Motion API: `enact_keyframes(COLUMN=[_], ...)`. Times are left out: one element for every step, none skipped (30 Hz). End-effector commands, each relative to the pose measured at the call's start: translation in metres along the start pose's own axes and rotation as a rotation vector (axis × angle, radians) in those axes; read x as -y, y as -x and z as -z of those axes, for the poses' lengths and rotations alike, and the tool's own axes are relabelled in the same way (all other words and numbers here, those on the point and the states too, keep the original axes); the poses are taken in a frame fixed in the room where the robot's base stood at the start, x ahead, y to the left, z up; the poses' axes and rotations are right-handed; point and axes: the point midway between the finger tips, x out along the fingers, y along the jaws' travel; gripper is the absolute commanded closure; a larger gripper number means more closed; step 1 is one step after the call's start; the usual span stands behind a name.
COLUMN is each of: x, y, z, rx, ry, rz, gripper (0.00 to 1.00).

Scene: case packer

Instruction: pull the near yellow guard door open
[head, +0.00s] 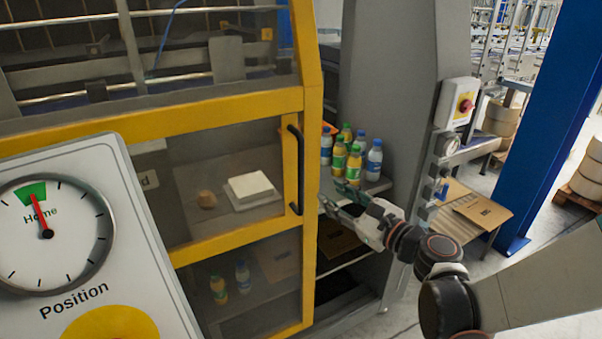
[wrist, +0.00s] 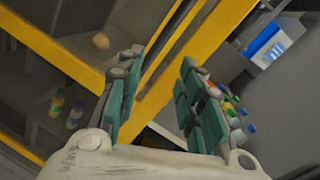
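The near yellow guard door (head: 240,105) has a yellow frame with clear panels and stands at the left and centre of the head view. Its black upright bar handle (head: 294,170) is on the right part of the frame. My gripper (head: 332,197) is just right of the door's right edge, at about the height of the handle's lower end, and apart from the handle. In the wrist view my gripper (wrist: 162,58) is open, with the yellow frame (wrist: 178,65) showing between its green-padded fingers.
Several bottles (head: 355,155) stand on a shelf right of the door, behind my gripper. A dial panel (head: 85,240) fills the lower left. A grey column (head: 395,80) bears a red stop button (head: 466,105). A blue post (head: 555,110) stands at the right.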

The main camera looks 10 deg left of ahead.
Motion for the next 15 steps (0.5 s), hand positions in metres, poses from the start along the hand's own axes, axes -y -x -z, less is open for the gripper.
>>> enact_keyframes(x=[0.000, 0.000, -0.001, -0.001, -0.001, -0.002, -0.002, -0.002, -0.002, -0.002, -0.002, -0.003, -0.003, -0.003, -0.003], y=[0.004, 0.005, 0.007, 0.009, 0.010, 0.011, 0.012, 0.012, 0.012, 0.011, 0.010, 0.007, 0.004, 0.001, -0.005], z=[-0.001, -0.001, -0.001, -0.001, -0.001, -0.001, -0.001, -0.001, -0.001, -0.001, -0.001, -0.001, -0.001, -0.001, -0.001], rx=[0.003, 0.004, 0.006, 0.007, 0.008, 0.009, 0.010, 0.011, 0.011, 0.012, 0.012, 0.012, 0.012, 0.012, 0.012], ry=[-0.087, -0.138, -0.198, -0.236, -0.269, -0.305, -0.327, -0.343, -0.358, -0.366, -0.371, -0.373, -0.373, -0.373, -0.372], rz=[0.002, 0.003, 0.003, 0.003, 0.003, 0.003, 0.003, 0.003, 0.003, 0.003, 0.003, 0.002, 0.002, 0.001, 0.000], gripper=[0.66, 0.66, 0.66, 0.66, 0.66, 0.66, 0.66, 0.66, 0.66, 0.66, 0.66, 0.66, 0.66, 0.66, 0.66])
